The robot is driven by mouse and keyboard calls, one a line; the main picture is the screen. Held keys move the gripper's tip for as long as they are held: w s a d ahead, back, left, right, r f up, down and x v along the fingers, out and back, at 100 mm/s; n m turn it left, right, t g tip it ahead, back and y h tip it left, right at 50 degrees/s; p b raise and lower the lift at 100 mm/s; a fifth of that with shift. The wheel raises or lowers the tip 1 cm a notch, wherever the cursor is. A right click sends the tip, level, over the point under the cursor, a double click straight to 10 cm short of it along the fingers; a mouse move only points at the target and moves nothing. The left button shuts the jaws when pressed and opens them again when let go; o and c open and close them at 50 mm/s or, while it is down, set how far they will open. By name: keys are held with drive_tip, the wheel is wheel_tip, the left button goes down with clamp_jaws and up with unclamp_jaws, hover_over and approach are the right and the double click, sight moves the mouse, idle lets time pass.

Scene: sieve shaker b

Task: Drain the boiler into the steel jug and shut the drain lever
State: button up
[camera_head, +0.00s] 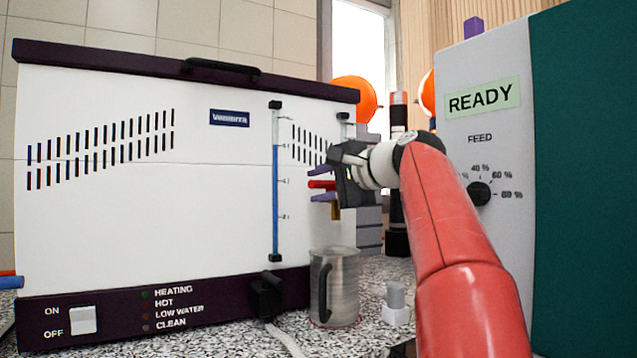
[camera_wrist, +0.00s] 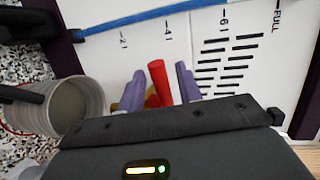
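The boiler (camera_head: 95,225) is a white box with dark purple trim. Its blue sight gauge (camera_head: 275,195) reads near the 6 mark. The red drain lever (camera_head: 320,184) sticks out at its right front, with a brass tap (camera_head: 335,213) below, partly hidden. The steel jug (camera_head: 342,285) stands upright beneath; in the wrist view the jug (camera_wrist: 88,88) shows its open mouth, contents unclear. My gripper (camera_wrist: 160,85) is open, its two purple fingers on either side of the red lever (camera_wrist: 158,82) with visible gaps. I see no stream of water.
A grey and green machine marked READY (camera_head: 484,95) stands close on the right. A small grey knobbed block (camera_head: 396,305) sits right of the jug. A black block with a cable (camera_head: 266,297) is left of it. The ON/OFF switch (camera_head: 83,320) is at lower left.

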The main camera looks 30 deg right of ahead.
drive_tip(key=shift+w+a+f, duration=0.1)
drive_tip(key=shift+w+a, duration=0.05)
drive_tip(key=shift+w, duration=0.2)
clamp_jaws()
drive_tip(key=shift+w+a+m+h, duration=0.15)
drive_tip(key=shift+a+m+h, duration=0.05)
drive_tip(key=shift+m+h, duration=0.6)
drive_tip(key=shift+w+m+h+p, duration=0.15)
drive_tip(key=shift+m+h+p, duration=0.2)
drive_tip(key=shift+h, duration=0.35)
drive_tip(key=shift+w+d+m+t+h, duration=0.15)
drive_tip(key=shift+m+t+h, duration=0.25)
drive_tip(key=shift+h, duration=0.3)
